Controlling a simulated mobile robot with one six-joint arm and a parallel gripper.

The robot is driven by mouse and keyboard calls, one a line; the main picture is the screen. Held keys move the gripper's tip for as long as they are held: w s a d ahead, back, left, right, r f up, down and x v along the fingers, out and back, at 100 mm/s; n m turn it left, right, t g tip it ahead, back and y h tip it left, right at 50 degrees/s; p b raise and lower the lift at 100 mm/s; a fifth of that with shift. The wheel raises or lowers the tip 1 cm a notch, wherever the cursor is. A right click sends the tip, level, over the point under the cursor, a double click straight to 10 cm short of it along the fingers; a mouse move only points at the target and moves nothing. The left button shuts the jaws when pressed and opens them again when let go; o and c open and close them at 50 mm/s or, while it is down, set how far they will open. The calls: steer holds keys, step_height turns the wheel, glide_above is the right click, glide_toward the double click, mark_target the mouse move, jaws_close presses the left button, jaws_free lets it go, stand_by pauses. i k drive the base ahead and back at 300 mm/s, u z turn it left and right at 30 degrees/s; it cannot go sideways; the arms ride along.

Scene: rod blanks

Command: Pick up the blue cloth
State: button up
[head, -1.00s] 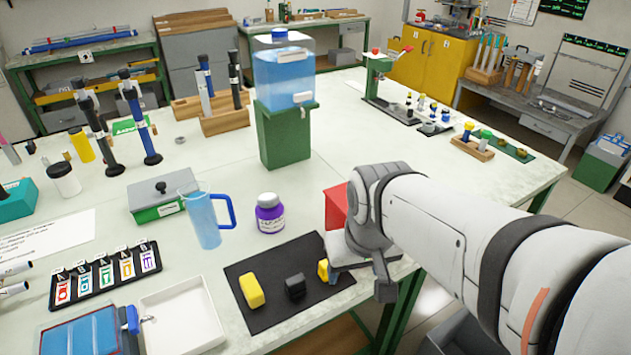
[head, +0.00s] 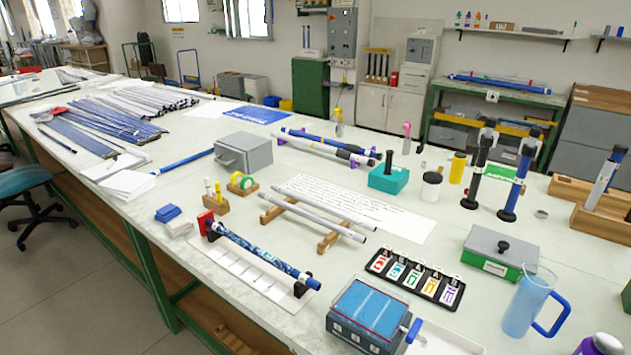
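A small folded blue cloth (head: 168,213) lies on the white bench top (head: 130,205), left of the middle of the head view and near the bench's front edge. A folded white cloth (head: 180,228) lies right beside it, just nearer to the front. My gripper and arm are outside the head view now. Nothing covers the blue cloth.
A wooden block with small bottles (head: 216,203) and a grey box (head: 243,153) stand behind. Bench left of the cloth is clear. A chair (head: 32,195) stands left.

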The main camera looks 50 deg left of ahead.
mark_target(168, 212)
steer(key=u, duration=2.7)
